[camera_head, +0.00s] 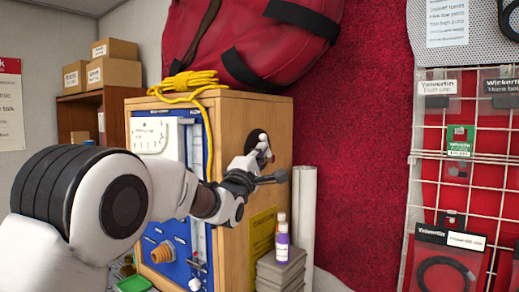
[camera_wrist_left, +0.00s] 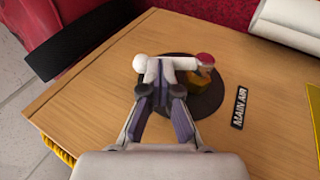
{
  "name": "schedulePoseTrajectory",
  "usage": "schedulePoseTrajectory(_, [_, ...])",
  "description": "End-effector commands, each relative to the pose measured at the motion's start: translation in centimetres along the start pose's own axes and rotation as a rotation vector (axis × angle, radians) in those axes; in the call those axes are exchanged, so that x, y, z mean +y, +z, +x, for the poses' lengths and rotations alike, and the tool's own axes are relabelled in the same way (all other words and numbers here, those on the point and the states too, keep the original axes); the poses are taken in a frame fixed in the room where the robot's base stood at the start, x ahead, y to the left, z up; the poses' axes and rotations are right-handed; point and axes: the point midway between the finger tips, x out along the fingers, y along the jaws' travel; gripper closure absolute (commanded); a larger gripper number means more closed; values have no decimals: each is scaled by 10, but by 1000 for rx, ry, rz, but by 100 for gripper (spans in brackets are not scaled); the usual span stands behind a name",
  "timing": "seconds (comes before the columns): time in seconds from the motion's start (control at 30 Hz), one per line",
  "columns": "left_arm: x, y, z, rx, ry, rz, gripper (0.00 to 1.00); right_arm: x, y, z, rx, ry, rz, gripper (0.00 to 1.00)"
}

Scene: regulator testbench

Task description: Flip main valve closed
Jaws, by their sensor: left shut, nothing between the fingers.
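The main valve sits on a dark round plate on the side of the wooden cabinet. In the left wrist view the valve (camera_wrist_left: 203,82) shows a brass-coloured body, a red cap and a pale bar with a white ball end. A "MAIN AIR" label (camera_wrist_left: 240,107) is beside the plate. My left gripper (camera_wrist_left: 160,88) is shut and empty, its fingertips close against the pale bar; I cannot tell if they touch it. In the head view the left gripper (camera_head: 256,160) is at the valve's dark plate (camera_head: 252,141) and partly covers the valve. My right gripper is not seen.
The wooden cabinet (camera_head: 230,120) has a blue front panel and a yellow cable (camera_head: 185,82) on top. White rolls (camera_head: 303,200) stand beside the cabinet. A wire rack is at right.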

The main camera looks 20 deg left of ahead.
Motion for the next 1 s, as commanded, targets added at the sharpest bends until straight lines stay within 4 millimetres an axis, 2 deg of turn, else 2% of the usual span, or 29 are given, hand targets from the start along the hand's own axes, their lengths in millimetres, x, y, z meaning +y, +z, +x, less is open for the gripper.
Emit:
schedulePoseTrajectory(0.03, [10, 1, 5, -1, -38, 9, 100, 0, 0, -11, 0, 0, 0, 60])
schedulePoseTrajectory(0.13, [10, 2, 10, -1, -121, 25, 100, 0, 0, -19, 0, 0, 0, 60])
schedulePoseTrajectory(0.23, [9, 3, 14, -1, -117, 23, 100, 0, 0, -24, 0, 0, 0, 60])
schedulePoseTrajectory(0.6, [10, 6, 26, -1, -114, 22, 100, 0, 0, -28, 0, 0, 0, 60])
schedulePoseTrajectory(1.0, [11, 6, 30, -1, -112, 22, 100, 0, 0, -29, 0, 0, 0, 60])
